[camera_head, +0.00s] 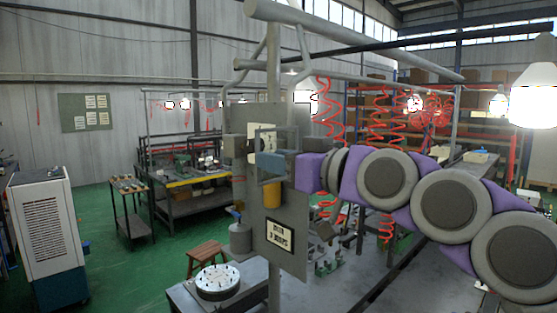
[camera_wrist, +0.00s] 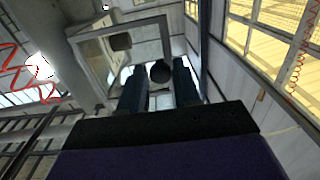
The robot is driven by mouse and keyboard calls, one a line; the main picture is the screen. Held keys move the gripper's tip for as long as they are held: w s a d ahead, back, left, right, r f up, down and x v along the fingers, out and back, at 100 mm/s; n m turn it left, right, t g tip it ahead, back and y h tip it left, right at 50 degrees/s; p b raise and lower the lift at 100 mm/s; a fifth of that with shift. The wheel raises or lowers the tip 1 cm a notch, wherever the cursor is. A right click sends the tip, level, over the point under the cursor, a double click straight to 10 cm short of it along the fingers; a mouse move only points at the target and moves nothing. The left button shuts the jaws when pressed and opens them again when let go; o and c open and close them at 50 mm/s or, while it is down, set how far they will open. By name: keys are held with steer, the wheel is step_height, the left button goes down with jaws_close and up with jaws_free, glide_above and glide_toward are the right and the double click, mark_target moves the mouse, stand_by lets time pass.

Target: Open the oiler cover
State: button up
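A grey panel (camera_head: 289,243) is fixed to an upright post. A square grey frame (camera_head: 265,139), perhaps the oiler cover, stands out from the panel, and a yellow cylinder (camera_head: 271,194) is below it. In the wrist view, a similar pale frame (camera_wrist: 166,40) appears beyond the fingers, with a dark round knob (camera_wrist: 160,72) near its lower part. My gripper (camera_wrist: 160,82) has two dark blue fingers spread apart, with the knob showing between their tips. I cannot tell whether they touch it. In the head view, my gripper (camera_head: 270,163) overlaps the frame's lower part and hides what is behind it.
A sign (camera_head: 280,237) is on the lower panel. A grey bench (camera_head: 185,299) with a round white fixture (camera_head: 218,283) is below left, by a wooden stool (camera_head: 207,252). Pipes (camera_head: 345,39) cross overhead, and red coiled hoses (camera_head: 329,112) hang behind my arm.

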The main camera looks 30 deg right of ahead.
steer(key=o, duration=0.3)
steer(key=shift+d, duration=0.15)
steer(key=b+v, duration=0.2)
steer(key=v, duration=1.5)
steer(key=shift+s, duration=0.3)
steer(key=shift+d, duration=0.1)
steer(key=shift+f, duration=0.1)
steer(key=w+a+f+n+g+b, duration=0.1)
steer(key=w+a+f+g+b, duration=0.25)
steer(key=a+f, duration=0.75)
steer(key=w+a+f+n+g+b, duration=0.1)
steer(key=w+a+f+g+b, duration=0.15)
steer(key=a+f+g, duration=0.75)
step_height(320, 180, down, 21)
steer(key=s+m+h+b, duration=0.2)
steer(key=s+d+f+m+g+h+b, duration=0.1)
steer(key=s+f+m+g+b, duration=0.1)
steer(key=s+f+g, duration=0.4)
steer(key=s+f+b, duration=0.1)
steer(key=s+f, duration=0.3)
steer(key=f, duration=0.5)
steer(key=shift+s+f+h, duration=0.2)
steer(key=shift+s+h, duration=0.05)
steer(key=shift+h, duration=0.15)
